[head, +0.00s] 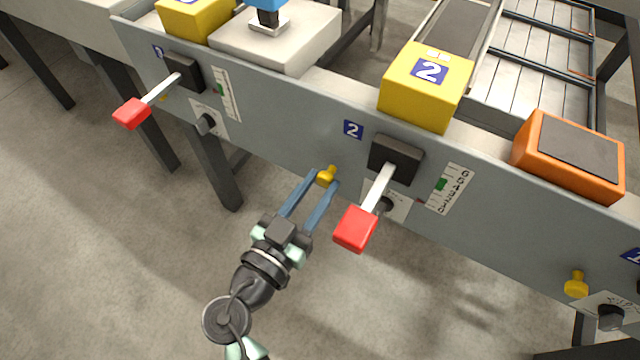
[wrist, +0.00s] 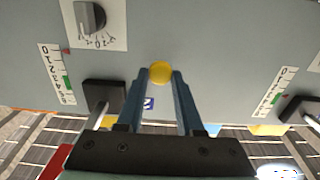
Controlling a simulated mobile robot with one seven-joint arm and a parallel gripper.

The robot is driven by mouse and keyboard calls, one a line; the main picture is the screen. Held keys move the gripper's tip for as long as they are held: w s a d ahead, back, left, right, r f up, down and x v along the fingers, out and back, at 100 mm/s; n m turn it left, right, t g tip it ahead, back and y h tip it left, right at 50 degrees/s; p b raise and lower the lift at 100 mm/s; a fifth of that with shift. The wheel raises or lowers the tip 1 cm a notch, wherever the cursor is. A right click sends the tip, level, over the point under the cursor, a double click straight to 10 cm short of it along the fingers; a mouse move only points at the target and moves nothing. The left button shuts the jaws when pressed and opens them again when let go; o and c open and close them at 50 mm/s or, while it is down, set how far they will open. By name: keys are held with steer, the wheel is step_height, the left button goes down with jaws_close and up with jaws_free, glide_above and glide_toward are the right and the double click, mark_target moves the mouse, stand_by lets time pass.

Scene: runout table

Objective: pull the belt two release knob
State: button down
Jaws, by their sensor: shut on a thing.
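The belt two release knob (head: 327,175) is a small yellow knob on the grey front panel (head: 275,130), just below and left of the blue "2" label (head: 353,130). My gripper (head: 325,184) reaches up to the panel with its blue fingers on either side of the knob, shut on it. In the wrist view the round yellow knob face (wrist: 161,73) shows between the fingertips (wrist: 161,78). The knob's stem is hidden from me.
A lever with a red handle (head: 355,228) juts out close to the right of my gripper. Another red-handled lever (head: 132,113) is at the left. A second yellow knob (head: 576,284) sits at the lower right. A black dial (head: 206,124) is on the left panel.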

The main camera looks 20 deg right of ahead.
steer(key=shift+s+a+f, duration=0.1)
steer(key=shift+a, duration=0.05)
steer(key=c, duration=0.5)
jaws_free()
steer(key=shift+c, duration=0.2)
steer(key=p+v, duration=0.1)
steer(key=v, duration=1.2)
steer(key=shift+p, duration=0.35)
